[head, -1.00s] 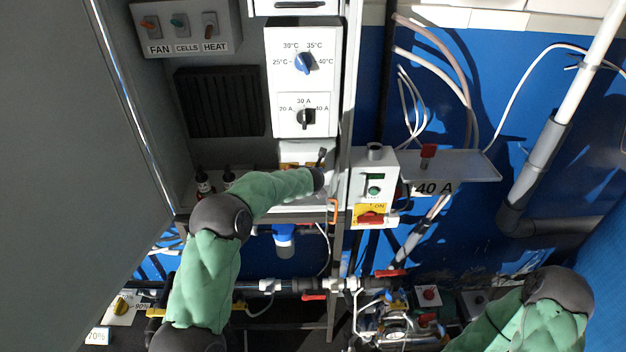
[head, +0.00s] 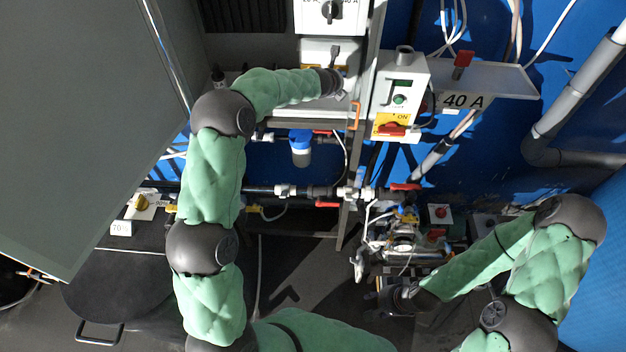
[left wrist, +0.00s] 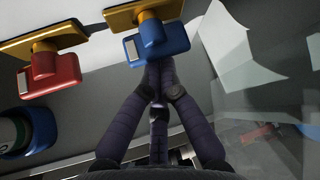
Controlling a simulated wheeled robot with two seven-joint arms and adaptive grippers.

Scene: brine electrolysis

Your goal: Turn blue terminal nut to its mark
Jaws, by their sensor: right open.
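The blue terminal nut (left wrist: 158,43) hangs from a yellow metal bar (left wrist: 145,11) at the top of the left wrist view. It has a pale label plate on its left side. A red terminal nut (left wrist: 50,78) sits to its left on another yellow bar. My left gripper (left wrist: 158,72) has its dark fingers converging right at the blue nut's lower side; their tips are partly hidden, so a grip cannot be made out. In the head view my left gripper (head: 334,81) reaches into the cabinet, where the blue nut is hidden. My right gripper (head: 390,297) is open, low at the right.
A switch box (head: 398,95) with a red ON switch and a shelf (head: 495,80) marked 40 A stand right of the cabinet post. Pipes with red valves (head: 405,187) run below. The grey cabinet door (head: 75,130) fills the left. Bare floor shows at lower middle.

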